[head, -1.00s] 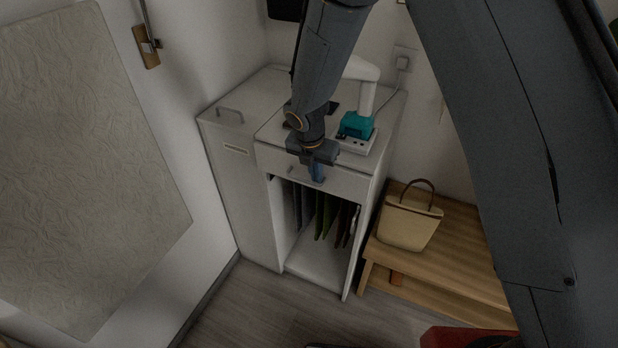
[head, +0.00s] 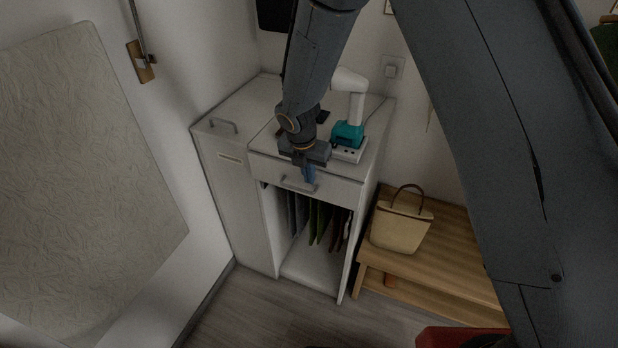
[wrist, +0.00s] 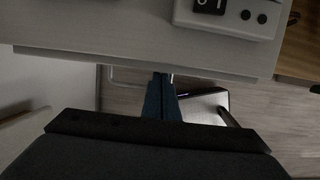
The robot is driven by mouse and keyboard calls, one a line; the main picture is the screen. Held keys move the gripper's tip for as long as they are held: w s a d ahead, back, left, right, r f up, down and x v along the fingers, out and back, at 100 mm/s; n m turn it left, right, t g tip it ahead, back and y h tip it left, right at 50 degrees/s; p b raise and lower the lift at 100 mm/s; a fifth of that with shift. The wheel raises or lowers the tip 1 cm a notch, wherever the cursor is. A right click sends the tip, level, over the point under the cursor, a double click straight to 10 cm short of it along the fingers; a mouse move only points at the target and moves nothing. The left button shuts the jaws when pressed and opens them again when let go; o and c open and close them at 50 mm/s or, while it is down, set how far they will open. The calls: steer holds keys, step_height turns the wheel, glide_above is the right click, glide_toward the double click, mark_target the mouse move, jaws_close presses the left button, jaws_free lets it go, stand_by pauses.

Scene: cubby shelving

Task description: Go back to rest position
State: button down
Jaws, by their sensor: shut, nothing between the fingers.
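My gripper (head: 308,176) is shut and empty. In the head view it hangs in front of the drawer front of the white cabinet (head: 228,195), close to the drawer handle (head: 298,184). In the wrist view my gripper's blue fingers (wrist: 161,98) are together, pointing down past the cabinet's top edge (wrist: 130,58). A piece of the handle shows just behind the fingers there. I cannot tell whether the fingers touch it.
A teal and white device (head: 348,136) stands on the cabinet top. Files hang in the open compartment below the drawer. A wooden bench (head: 440,256) with a beige bag (head: 400,226) is on the right. A red object (head: 465,338) sits at the bottom. Floor in front is clear.

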steer(key=s+p+v, duration=0.1)
steer(key=p+v, duration=0.3)
steer(key=v, duration=0.3)
steer(key=s+d+m+b, duration=0.4)
steer(key=d+m, duration=0.4)
steer(key=m, duration=0.2)
steer(key=s+d+r+m+b, duration=0.1)
steer(key=s+d+m+b, duration=0.2)
steer(key=s+d+m, duration=0.4)
steer(key=s+d+r+m+g+b, duration=0.1)
steer(key=s+d+m+b, duration=0.3)
steer(key=d+m, duration=0.6)
steer(key=s+m, duration=0.1)
steer(key=m, duration=0.4)
steer(key=shift+s+d+y+b, duration=0.2)
steer(key=shift+s+y+b, duration=0.1)
steer(key=shift+s+y, duration=0.1)
steer(key=shift+r, duration=0.1)
